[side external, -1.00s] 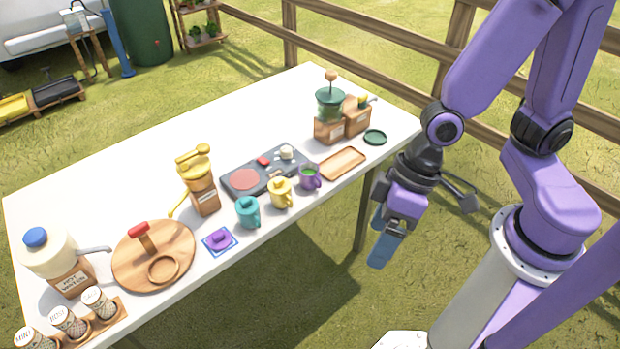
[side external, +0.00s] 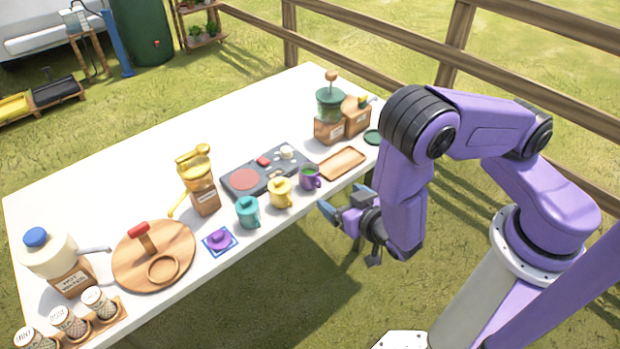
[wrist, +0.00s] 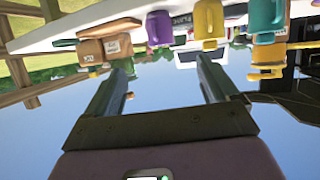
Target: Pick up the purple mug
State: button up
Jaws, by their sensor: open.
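The purple mug (side external: 309,178) stands upright near the table's front edge, with something green inside and its handle toward the lower right. In the wrist view, which is upside down, the purple mug (wrist: 159,29) hangs at the top, just left of centre. My gripper (side external: 328,210) is beside the front edge, a short way right of and below the mug in the side view, and apart from it. In the wrist view its two fingers (wrist: 162,75) are spread with nothing between them.
A yellow mug (side external: 281,193) and a teal mug (side external: 248,212) stand left of the purple mug. A wooden tray (side external: 342,163) lies to its right. A dark stove plate (side external: 243,180) is behind.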

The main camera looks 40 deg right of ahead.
aim_at(314, 178)
jog(key=x, duration=1.7)
jog(key=shift+w+d+r, duration=0.1)
jog(key=c, duration=1.2)
jog(key=shift+r, duration=0.15)
